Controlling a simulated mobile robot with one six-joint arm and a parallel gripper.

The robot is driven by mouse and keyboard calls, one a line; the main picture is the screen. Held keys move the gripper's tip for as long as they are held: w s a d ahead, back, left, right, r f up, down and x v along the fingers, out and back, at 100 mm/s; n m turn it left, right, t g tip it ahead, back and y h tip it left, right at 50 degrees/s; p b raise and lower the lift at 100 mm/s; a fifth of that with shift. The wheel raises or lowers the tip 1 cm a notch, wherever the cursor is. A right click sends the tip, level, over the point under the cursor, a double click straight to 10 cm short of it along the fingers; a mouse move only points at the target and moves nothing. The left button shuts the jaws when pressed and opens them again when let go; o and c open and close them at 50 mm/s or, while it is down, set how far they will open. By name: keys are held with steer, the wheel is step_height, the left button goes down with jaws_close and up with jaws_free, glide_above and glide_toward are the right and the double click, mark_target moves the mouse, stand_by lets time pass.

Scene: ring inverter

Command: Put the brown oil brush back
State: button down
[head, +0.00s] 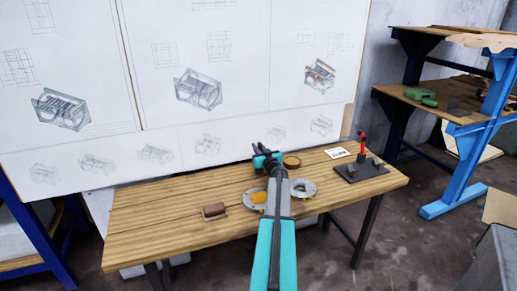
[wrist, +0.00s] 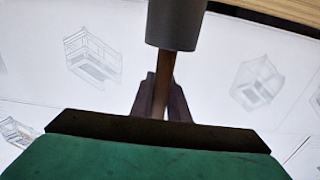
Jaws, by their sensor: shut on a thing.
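My gripper (head: 267,160) is above the back part of the workbench (head: 150,225), near its middle. In the wrist view its two dark fingers (wrist: 163,98) are shut on a brown handle, which I take as the brown oil brush (wrist: 163,82). A thick grey cylindrical part (wrist: 176,24) is at the handle's upper end in that view. The brush's far end is out of the wrist view, and the brush is too small to make out in the head view. A round brown pot (head: 292,161) stands just right of the gripper.
A small brown block (head: 213,210) lies on the bench's left part. A dark stand with a red-handled tool (head: 361,168) and a white card (head: 337,153) are on the right. A drawing board rises behind the bench.

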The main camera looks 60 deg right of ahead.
stand_by(0.3)
steer(key=c, duration=1.7)
jaws_free()
steer(key=shift+f, duration=0.1)
steer(key=shift+v, duration=6)
steer(key=shift+r, duration=0.25)
